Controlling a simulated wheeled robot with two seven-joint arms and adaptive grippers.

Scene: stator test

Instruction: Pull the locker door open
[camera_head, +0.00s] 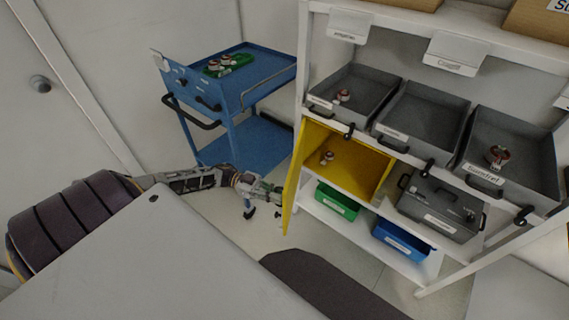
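The yellow locker (350,163) sits in the white shelf rack, below the row of grey bins. Its yellow door (294,182) stands open, swung out at the left side and seen nearly edge-on. A small reddish and metal part (327,157) is inside the locker. My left gripper (272,194) reaches in from the left and is at the door's outer left side, close to its lower half. Its fingertips are small and partly dark here, so I cannot tell whether they touch the door or grip a handle. My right gripper is not in view.
A blue cart (250,140) with a green tray (228,66) stands behind my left arm. Grey bins (420,117) line the shelf above. A green bin (337,201), a blue bin (403,241) and a grey case (440,205) sit right and below. Floor shows before the rack.

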